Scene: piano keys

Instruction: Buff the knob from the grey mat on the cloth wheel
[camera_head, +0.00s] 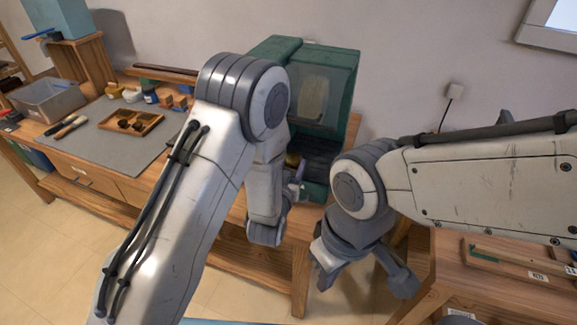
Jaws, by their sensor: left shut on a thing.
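The green buffing machine (348,68) stands at the back of the bench. Its pale cloth wheel (313,97) shows inside the hood. My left gripper (296,172) is at the front opening of the hood, below the wheel, largely hidden by my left arm. It is shut on a small brass-coloured knob (292,160), only partly visible. I cannot tell whether the knob touches the wheel. The grey mat (95,143) lies on the bench at the left. My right gripper (364,284) hangs in front of the bench with its fingers apart and empty.
A wooden tray (148,121) with a few dark knobs sits on the mat. A second wooden table (500,285) is at the lower right.

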